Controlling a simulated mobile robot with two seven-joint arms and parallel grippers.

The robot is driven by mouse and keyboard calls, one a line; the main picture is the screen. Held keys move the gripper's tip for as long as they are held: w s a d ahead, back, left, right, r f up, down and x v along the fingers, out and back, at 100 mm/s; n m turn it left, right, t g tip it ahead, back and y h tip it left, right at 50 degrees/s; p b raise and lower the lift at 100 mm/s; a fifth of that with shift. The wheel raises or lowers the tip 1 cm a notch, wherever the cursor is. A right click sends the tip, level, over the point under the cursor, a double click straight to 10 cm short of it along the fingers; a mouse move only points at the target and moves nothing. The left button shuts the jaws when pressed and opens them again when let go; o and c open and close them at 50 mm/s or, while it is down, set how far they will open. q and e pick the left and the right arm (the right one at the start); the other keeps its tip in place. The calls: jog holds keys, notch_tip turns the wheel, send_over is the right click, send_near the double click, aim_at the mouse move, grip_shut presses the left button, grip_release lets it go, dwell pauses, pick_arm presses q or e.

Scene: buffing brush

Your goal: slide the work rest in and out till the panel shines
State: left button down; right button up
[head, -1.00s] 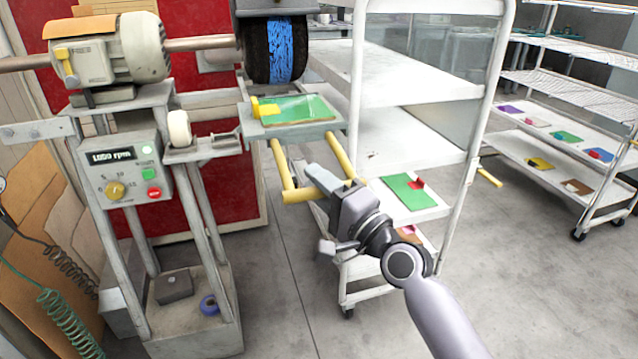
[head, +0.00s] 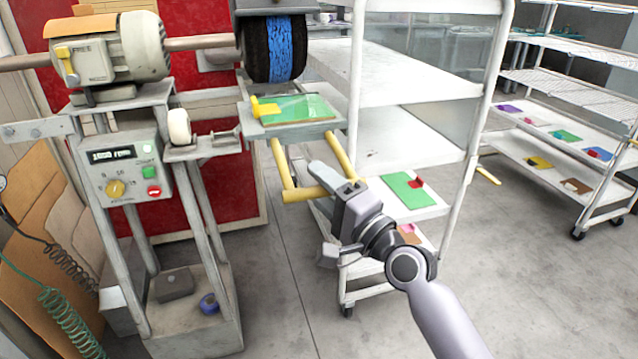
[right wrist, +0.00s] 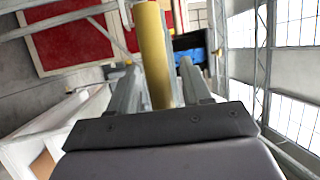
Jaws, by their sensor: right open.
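The work rest (head: 330,124) is a grey plate under the dark brush wheel with a blue band (head: 285,48). A green panel (head: 305,106) lies on it, with a yellow clamp (head: 264,107) at its left end. A yellow U-shaped handle (head: 283,165) reaches from the rest toward me. My right gripper (head: 322,180) is open at the handle's near crossbar. In the right wrist view a yellow bar (right wrist: 155,50) shows between the two spread fingers; I cannot tell whether they touch it. My left gripper is not in view.
A motor (head: 110,48) and a control box (head: 122,170) with a lit rpm display stand left. A white shelf cart (head: 400,75) with a green panel (head: 408,190) is close behind my right arm. Another rack (head: 560,150) stands far right. The floor between is clear.

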jog(key=v, duration=0.6)
jog(key=shift+s+d+f, duration=0.1)
jog(key=shift+s, duration=0.1)
jog(key=s+d+f+n+g+h+p, duration=0.1)
jog(key=s+d+f+n+h+p, duration=0.1)
jog(key=s+d+f, duration=0.3)
jog(key=s+d+f+n+g+h+p, duration=0.1)
jog(key=s+d+f+n+h, duration=0.4)
jog(key=s+f, duration=0.5)
jog(key=s+d+f+n+g+h+p, duration=0.2)
jog(key=s+d+f+n+h, duration=0.2)
jog(key=f, duration=0.7)
jog(key=s+d, duration=0.2)
jog(key=s, duration=0.1)
jog(key=shift+s+d+g+p, duration=0.3)
jog(key=shift+p, duration=0.05)
